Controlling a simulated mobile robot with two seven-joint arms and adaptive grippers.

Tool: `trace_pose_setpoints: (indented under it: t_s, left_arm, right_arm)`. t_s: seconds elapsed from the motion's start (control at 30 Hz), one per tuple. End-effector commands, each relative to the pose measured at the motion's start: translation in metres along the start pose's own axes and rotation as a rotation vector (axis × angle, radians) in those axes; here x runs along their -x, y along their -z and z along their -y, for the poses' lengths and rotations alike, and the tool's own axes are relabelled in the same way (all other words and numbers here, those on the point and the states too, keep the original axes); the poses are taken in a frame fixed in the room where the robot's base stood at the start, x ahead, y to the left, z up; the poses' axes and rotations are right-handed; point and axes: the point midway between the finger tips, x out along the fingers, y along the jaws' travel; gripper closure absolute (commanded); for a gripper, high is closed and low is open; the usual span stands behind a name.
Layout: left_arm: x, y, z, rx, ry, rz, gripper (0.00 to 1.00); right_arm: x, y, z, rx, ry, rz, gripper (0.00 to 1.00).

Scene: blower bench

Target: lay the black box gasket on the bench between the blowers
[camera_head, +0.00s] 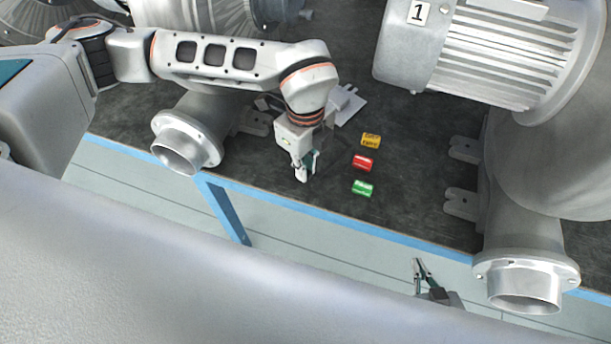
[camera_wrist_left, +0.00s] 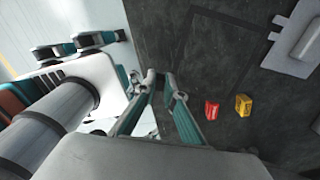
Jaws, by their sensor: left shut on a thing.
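My left gripper (camera_head: 304,172) points down over the dark bench between the two blowers, left of the coloured blocks. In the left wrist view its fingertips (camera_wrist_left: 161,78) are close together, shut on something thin. What they hold appears to be the black box gasket, but its outline is hard to make out against the dark bench top. Whether it touches the bench I cannot tell. My right gripper (camera_head: 420,264) is low in the head view, in front of the bench edge. It is small there, and its jaw gap is unclear.
Yellow (camera_head: 371,140), red (camera_head: 363,163) and green (camera_head: 362,188) blocks lie in a row on the bench (camera_head: 410,190). The left blower's flanged pipe (camera_head: 188,140) and the right blower (camera_head: 535,160), beside a motor marked 1 (camera_head: 480,50), flank them. A grey plate (camera_head: 347,105) lies behind.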

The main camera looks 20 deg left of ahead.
Motion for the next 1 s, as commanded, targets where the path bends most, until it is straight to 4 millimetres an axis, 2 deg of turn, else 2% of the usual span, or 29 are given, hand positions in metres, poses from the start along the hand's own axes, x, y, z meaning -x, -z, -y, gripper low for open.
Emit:
trace_pose_setpoints:
  t_s: [0.17,0.4,0.77,0.8,0.83,0.87,1.0]
  left_arm:
    - [-0.011,0.0,0.0,-0.001,0.001,0.0,1.0]
    - [-0.043,0.0,0.0,0.0,-0.001,0.0,1.0]
    - [-0.048,0.0,0.0,-0.001,0.001,0.0,1.0]
    - [-0.048,0.0,0.001,-0.001,0.001,0.0,0.85]
    - [-0.047,0.0,0.001,-0.001,0.002,0.0,0.77]
    - [-0.047,0.0,0.001,-0.001,0.002,0.0,0.74]
    - [-0.047,0.0,0.001,-0.001,0.001,0.0,0.74]
  right_arm:
    - [0.0,0.0,0.0,0.0,0.0,0.0,1.0]
    - [0.0,0.002,-0.001,0.0,-0.001,-0.004,1.0]
    - [0.0,0.001,-0.001,0.0,-0.001,-0.004,1.0]
    - [0.0,0.001,-0.001,0.0,-0.001,-0.004,1.0]
    - [0.0,0.001,-0.001,0.0,-0.001,-0.004,1.0]
    - [0.0,0.001,-0.001,0.0,-0.001,-0.004,1.0]
    - [0.0,0.001,-0.001,0.0,-0.001,-0.004,1.0]
